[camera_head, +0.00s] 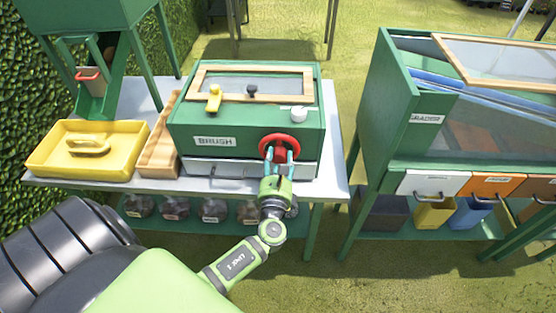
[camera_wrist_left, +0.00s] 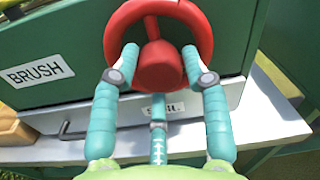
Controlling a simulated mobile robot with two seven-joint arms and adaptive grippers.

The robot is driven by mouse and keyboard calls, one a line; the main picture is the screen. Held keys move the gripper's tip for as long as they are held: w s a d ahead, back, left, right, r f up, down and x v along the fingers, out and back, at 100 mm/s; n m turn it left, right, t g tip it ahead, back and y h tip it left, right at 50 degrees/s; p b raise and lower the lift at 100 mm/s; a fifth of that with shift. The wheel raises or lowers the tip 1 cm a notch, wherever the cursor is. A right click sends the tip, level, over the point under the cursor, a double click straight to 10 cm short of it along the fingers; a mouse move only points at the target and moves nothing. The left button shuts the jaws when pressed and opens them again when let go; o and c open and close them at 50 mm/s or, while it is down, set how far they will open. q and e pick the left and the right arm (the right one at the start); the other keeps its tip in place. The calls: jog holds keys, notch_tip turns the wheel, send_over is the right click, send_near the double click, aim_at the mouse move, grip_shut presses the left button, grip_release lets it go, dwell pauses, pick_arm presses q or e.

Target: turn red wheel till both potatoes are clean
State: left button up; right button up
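The red wheel (camera_head: 279,146) is on the front of the green box labelled BRUSH (camera_head: 246,134), at its right side. My left gripper (camera_head: 280,152) is at the wheel. In the left wrist view, its teal fingers (camera_wrist_left: 160,65) reach to the lower part of the red wheel (camera_wrist_left: 160,50), one on each side of the red hub. The fingers are spread apart; I cannot tell whether they press on the wheel. No potatoes can be made out; the window (camera_head: 252,82) on top of the box shows no clear contents. My right gripper is not in view.
A yellow tray (camera_head: 52,165) and a wooden crate (camera_head: 160,150) stand left of the box on the table. A green chute (camera_head: 98,95) rises behind the tray. A green grader cabinet (camera_head: 400,110) stands to the right, across a gap. Jars sit on the lower shelf.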

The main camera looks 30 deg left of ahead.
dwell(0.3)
pick_arm(q)
jog(key=v, duration=1.2)
